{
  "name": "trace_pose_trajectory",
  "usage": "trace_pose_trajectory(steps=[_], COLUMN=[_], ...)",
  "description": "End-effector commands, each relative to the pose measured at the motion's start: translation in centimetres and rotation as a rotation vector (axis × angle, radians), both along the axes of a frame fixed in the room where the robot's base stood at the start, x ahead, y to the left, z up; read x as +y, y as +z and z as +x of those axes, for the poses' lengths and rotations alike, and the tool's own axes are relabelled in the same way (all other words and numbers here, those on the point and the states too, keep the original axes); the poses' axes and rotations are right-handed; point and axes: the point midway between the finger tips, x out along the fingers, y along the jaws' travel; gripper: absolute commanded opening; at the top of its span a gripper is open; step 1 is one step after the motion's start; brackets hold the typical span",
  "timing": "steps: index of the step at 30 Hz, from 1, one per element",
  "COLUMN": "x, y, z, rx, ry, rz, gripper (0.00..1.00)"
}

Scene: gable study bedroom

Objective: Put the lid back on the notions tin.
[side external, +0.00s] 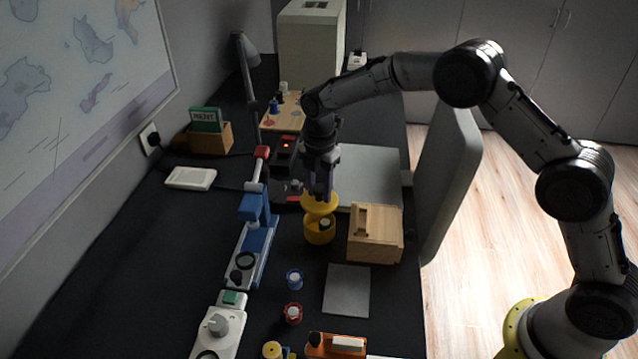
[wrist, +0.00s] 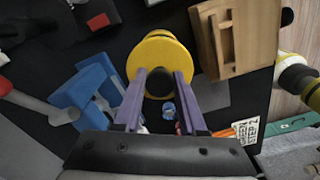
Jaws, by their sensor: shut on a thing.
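The yellow notions tin (side external: 319,235) stands open on the dark desk in the side view, with a small pale-topped item showing inside. The round yellow lid (side external: 320,204) is held just above it, with a gap between lid and rim. My gripper (side external: 320,190) points down and is shut on the lid's knob. In the wrist view my gripper (wrist: 160,80) has its purple fingers on either side of the dark knob (wrist: 159,83). The lid (wrist: 157,52) hides most of the tin there. I cannot tell whether the lid is exactly centred.
A wooden box (side external: 376,236) stands close to the tin's right. A blue stand (side external: 257,222) is to its left. Blue (side external: 294,279) and red (side external: 293,313) spools and a grey sheet (side external: 347,291) lie nearer the camera. A monitor (side external: 449,180) stands at the right edge.

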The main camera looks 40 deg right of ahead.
Motion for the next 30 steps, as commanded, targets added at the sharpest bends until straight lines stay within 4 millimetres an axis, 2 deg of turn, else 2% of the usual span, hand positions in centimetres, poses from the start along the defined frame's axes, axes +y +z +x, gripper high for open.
trace_pose_trajectory(steps=[15, 30], x=[0.0, 0.0], y=[-4.3, -5.0], z=[0.0, 0.0], rx=[0.0, 0.0], ry=[0.001, 0.001], rz=[0.0, 0.0], gripper=[0.0, 0.0])
